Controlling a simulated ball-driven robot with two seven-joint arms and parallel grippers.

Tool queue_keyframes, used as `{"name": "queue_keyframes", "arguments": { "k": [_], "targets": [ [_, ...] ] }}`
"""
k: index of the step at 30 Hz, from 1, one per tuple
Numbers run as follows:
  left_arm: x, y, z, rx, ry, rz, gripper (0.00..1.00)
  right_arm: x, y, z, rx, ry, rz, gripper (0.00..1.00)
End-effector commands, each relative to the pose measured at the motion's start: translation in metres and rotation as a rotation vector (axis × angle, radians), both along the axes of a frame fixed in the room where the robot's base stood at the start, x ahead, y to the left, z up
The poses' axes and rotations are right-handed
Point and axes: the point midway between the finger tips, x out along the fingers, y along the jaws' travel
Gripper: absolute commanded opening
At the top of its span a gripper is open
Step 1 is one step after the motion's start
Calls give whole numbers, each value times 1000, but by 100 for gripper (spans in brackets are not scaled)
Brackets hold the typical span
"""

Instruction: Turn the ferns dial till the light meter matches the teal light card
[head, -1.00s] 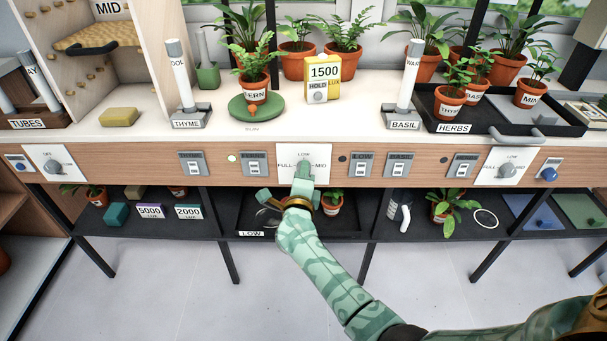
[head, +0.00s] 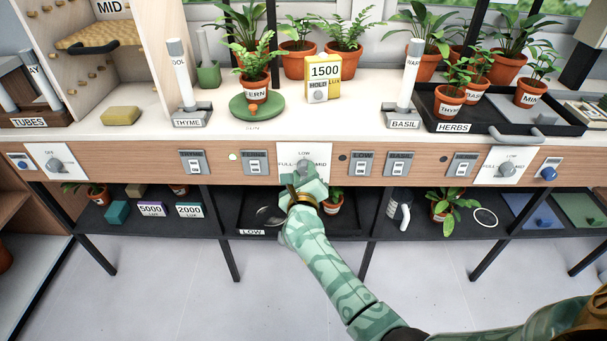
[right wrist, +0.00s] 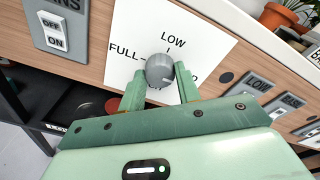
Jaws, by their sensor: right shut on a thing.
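The ferns dial (head: 304,161) is a grey knob on a white plate in the bench front, marked LOW, MID and FULL. In the right wrist view the knob (right wrist: 160,67) sits between both fingertips of my right gripper (right wrist: 159,76), which is shut on it. In the head view my right gripper (head: 306,175) partly hides the dial. The yellow light meter (head: 334,91) stands on the bench and reads 1500. The teal light card (head: 189,211) on the lower shelf reads 2000. My left gripper is out of view.
A FERNS switch (head: 254,163) is left of the dial, and another switch (head: 362,164) is to its right. A fern pot (head: 255,90) stands on a green disc (head: 257,107). A purple-marked 5000 card (head: 151,210) is beside the teal one. The floor in front is clear.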

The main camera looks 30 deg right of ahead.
Motion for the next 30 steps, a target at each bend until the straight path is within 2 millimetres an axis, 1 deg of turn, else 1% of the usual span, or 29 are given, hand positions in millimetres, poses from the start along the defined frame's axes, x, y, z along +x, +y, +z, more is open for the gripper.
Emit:
{"name": "queue_keyframes", "arguments": {
  "k": [1,18,19,20,21,30],
  "targets": [
    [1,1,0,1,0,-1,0,-1,1,-4,13,1,1,10],
    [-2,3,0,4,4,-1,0,-2,1,-5,42,-14,1,10],
    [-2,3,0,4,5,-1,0,-2,1,-5,42,-14,1,36],
    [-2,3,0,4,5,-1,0,-1,1,-5,42,-14,1,44],
    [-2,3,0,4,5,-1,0,-1,1,-4,41,-15,0,55],
    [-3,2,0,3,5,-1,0,-1,1,-2,39,-19,1,55]
  ]
}}
